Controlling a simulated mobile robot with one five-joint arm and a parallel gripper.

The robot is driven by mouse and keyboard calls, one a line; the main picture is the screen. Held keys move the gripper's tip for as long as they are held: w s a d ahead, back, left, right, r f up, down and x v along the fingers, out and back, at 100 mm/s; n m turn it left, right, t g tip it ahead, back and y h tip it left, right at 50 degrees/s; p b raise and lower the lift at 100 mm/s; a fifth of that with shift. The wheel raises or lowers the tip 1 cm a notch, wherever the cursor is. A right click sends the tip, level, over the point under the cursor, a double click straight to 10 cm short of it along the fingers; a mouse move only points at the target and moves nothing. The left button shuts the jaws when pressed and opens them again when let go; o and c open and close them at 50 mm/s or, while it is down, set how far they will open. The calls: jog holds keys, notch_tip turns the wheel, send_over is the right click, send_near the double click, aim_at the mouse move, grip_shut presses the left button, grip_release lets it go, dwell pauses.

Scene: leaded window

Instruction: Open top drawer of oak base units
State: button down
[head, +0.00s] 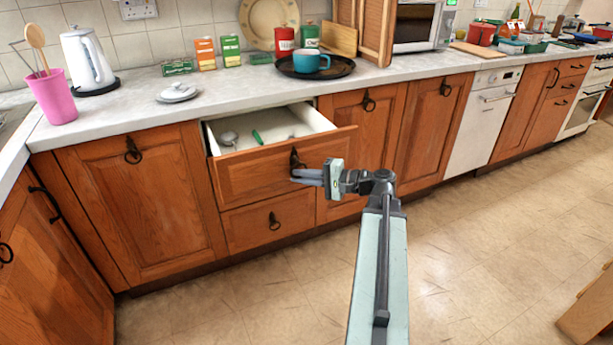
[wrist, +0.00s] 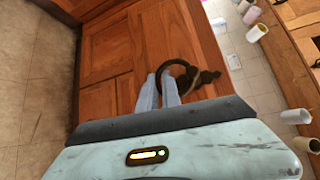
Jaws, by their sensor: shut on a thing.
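The top drawer (head: 270,170) of the oak base units stands pulled out, with its white inside showing. A metal utensil (head: 229,138) and a green-handled item (head: 257,137) lie in it. Its dark ring handle (head: 297,157) hangs on the front and shows large in the wrist view (wrist: 184,72). My gripper (head: 297,176) is at the drawer front; its pale fingers (wrist: 162,88) are close together and shut on the ring handle. The fingers partly hide the ring. The lower drawer (head: 262,222) beneath is shut.
The worktop (head: 225,93) above holds a white kettle (head: 86,58), a pink utensil pot (head: 54,97) and a dark tray (head: 334,71) with a teal mug (head: 311,61). Cupboard doors (head: 140,190) either side are shut. The tiled floor (head: 270,300) before the units is clear.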

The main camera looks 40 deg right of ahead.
jog(key=shift+s+a, duration=0.15)
jog(key=shift+a, duration=0.15)
jog(key=c, duration=1.6)
grip_release()
jog(key=shift+a, duration=0.1)
jog(key=shift+o, duration=0.2)
jog(key=p+v, duration=0.1)
jog(key=v, duration=0.7)
